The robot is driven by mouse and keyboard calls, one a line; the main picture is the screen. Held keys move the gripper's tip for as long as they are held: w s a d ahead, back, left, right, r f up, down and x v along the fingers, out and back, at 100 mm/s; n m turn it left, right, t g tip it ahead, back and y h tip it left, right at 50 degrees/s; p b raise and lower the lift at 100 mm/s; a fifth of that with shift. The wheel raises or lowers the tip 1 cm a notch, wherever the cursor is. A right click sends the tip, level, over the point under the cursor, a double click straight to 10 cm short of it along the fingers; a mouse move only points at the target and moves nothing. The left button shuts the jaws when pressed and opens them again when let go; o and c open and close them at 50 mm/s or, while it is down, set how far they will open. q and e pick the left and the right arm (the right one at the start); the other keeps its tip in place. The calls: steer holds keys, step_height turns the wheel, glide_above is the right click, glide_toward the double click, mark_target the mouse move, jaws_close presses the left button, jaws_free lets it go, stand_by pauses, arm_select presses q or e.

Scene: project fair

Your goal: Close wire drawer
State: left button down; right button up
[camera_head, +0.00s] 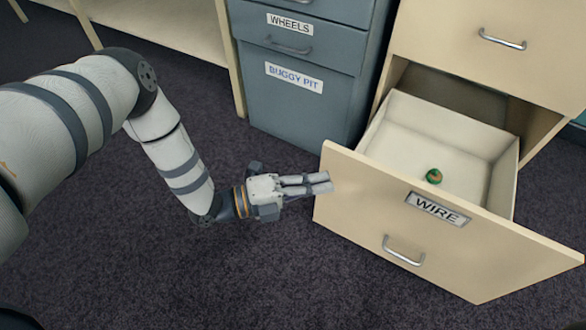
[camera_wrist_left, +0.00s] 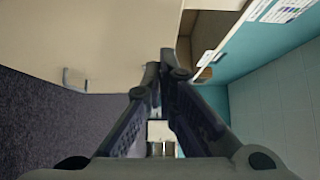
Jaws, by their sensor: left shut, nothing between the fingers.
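The wire drawer (camera_head: 345,205) is a cream drawer with a "WIRE" label and a metal handle (camera_head: 404,250), pulled well out of its cabinet in the head view. A small green and brown ball-like item (camera_head: 433,176) lies inside it. My left gripper (camera_head: 325,183) is shut and empty, with its fingertips at the left end of the drawer front; I cannot tell whether they touch it. In the left wrist view the gripper's fingers (camera_wrist_left: 160,75) come together in front of a cream panel (camera_wrist_left: 95,35) with a handle (camera_wrist_left: 72,82). My right gripper is out of view.
The cream cabinet (camera_head: 480,70) has another drawer, shut, above the wire drawer. A blue-grey cabinet (camera_head: 300,110) labelled "WHEELS" and "BUGGY PIT" stands to its left. Dark carpet (camera_head: 260,270) in front of the drawer is clear.

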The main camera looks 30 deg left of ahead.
mark_target(352, 165)
arm_select(q)
steer(key=w+b, duration=0.1)
steer(key=w, duration=0.3)
steer(key=shift+w+d, duration=0.1)
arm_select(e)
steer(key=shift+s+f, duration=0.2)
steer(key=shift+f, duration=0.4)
